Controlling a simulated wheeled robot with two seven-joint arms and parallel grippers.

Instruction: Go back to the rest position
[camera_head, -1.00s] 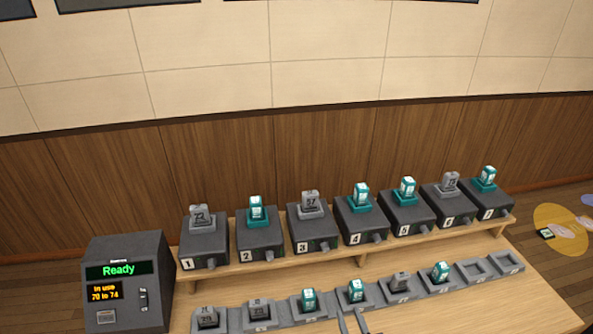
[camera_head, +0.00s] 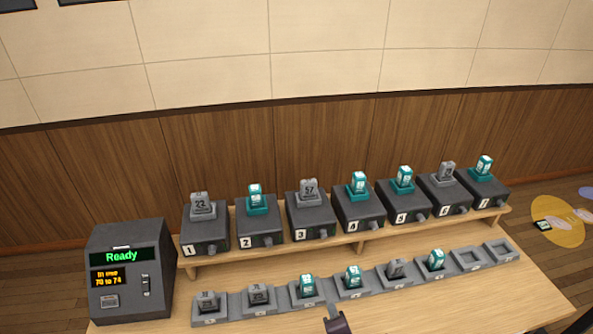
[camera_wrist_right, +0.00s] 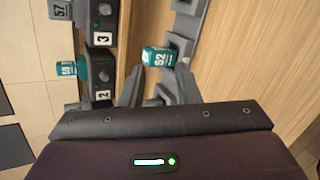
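My right gripper (camera_head: 334,309) is low in the head view, in front of the front row of holders. In the right wrist view its two fingers (camera_wrist_right: 158,88) stand apart with nothing gripped between them. A teal block marked 52 (camera_wrist_right: 158,57) sits in its holder beyond the fingertips, apart from them. My left gripper is not in view.
A wooden shelf (camera_head: 275,260) carries dark numbered units, topped by grey and teal blocks. Below it is a row of grey holders, the two rightmost empty (camera_head: 469,259). A console (camera_head: 130,272) reading "Ready" stands left. The table front right (camera_head: 470,305) is clear.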

